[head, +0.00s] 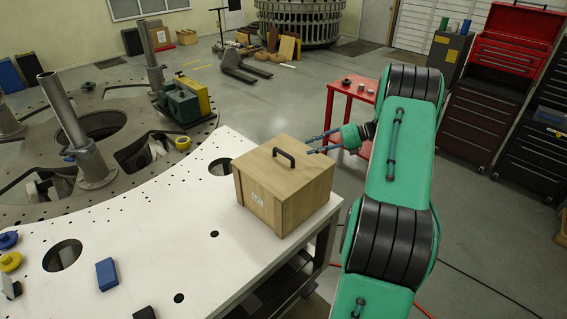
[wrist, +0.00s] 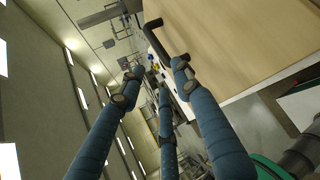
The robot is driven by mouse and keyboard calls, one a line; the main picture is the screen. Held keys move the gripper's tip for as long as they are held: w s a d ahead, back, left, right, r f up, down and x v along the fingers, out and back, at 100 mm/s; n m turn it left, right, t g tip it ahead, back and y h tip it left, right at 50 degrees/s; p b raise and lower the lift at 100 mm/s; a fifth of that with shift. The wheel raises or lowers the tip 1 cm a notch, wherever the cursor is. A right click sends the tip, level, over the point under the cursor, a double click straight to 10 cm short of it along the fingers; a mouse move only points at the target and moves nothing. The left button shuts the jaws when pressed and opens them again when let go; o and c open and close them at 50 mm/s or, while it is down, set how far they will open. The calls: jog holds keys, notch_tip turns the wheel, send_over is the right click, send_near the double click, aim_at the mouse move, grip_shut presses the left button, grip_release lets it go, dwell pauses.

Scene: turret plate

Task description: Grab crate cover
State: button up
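A wooden crate (head: 262,200) stands on the corner of the white plate. Its flat wooden cover (head: 312,163) lies on top and carries a black bar handle (head: 284,157). My gripper (head: 307,146) is just right of the handle, above the cover's far right side, with blue fingers pointing left. The fingers are spread and hold nothing. In the wrist view, the handle (wrist: 158,32) stands on the cover (wrist: 235,38) beyond the fingertips of my gripper (wrist: 155,80). The handle is not between the fingers. Whether a fingertip touches the cover I cannot tell.
The white plate (head: 150,215) has round holes and a blue block (head: 106,273) on it. A red cart (head: 352,92) stands behind my gripper. Red tool cabinets (head: 515,45) are at right. The floor between cart and cabinets is mostly clear.

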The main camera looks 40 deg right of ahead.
aim_at(288, 155)
jog(key=x, duration=0.6)
jog(key=shift+w+a+f+p, duration=0.1)
jog(key=shift+w+a+p, duration=0.15)
jog(key=shift+p, duration=0.05)
jog(key=shift+p+x, duration=0.55)
jog(key=shift+x, duration=2)
jog(key=shift+f, duration=0.1)
jog(key=shift+c, duration=0.5)
grip_shut()
